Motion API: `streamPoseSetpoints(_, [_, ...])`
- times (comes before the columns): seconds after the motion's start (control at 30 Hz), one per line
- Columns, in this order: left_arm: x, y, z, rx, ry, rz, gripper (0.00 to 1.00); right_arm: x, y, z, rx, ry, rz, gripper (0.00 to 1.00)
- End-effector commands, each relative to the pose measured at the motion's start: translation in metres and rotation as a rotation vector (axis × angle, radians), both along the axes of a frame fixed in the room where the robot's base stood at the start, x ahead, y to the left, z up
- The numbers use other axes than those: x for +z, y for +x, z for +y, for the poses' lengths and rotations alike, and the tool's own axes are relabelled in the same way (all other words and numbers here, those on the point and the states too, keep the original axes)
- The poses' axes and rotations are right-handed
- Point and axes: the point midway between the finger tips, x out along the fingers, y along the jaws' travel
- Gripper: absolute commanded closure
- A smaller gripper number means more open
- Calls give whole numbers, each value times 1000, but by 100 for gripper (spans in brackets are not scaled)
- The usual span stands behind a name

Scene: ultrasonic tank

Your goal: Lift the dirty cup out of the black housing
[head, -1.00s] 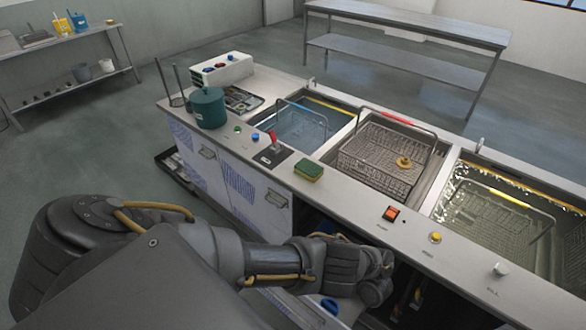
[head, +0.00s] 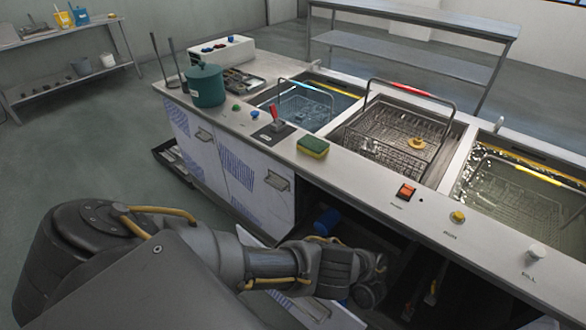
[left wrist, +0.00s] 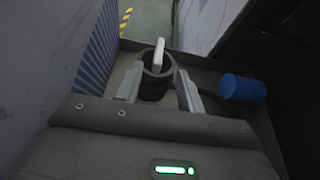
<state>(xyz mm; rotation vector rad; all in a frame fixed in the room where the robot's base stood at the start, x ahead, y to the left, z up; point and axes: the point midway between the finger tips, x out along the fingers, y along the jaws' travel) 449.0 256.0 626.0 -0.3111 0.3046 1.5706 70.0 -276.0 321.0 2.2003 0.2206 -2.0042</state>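In the left wrist view a round black housing (left wrist: 153,90) stands on a dark tray floor between the fingers of my left gripper (left wrist: 160,70). A pale upright piece (left wrist: 160,54) sticks up from its mouth; I cannot tell whether it is part of the dirty cup. The cup's body is hidden. The two fingers are apart, one on each side of the housing, with no clear grip on anything. In the head view my left arm reaches to the cabinet below the counter, and its fingertips are hidden. My right gripper is not in view.
A blue cylinder (left wrist: 242,89) lies right of the housing; a blue cylinder also shows in the cabinet opening in the head view (head: 327,221). A patterned panel (left wrist: 90,65) stands close on the left. The counter (head: 365,185) overhangs the dark opening.

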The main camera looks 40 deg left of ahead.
Motion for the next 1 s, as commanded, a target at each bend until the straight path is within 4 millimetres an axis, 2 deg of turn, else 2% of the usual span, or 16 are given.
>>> streamPoseSetpoints(0.13, [-9, -1, 20, 1, 1, -1, 62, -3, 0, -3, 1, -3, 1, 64])
streamPoseSetpoints(0.47, [-16, -1, 34, 0, 1, -1, 62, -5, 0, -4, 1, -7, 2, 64])
streamPoseSetpoints(0.73, [-32, -3, 69, 0, 0, 0, 62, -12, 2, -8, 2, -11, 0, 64])
streamPoseSetpoints(1.0, [-33, -3, 75, 0, -1, 0, 62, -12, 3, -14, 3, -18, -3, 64])
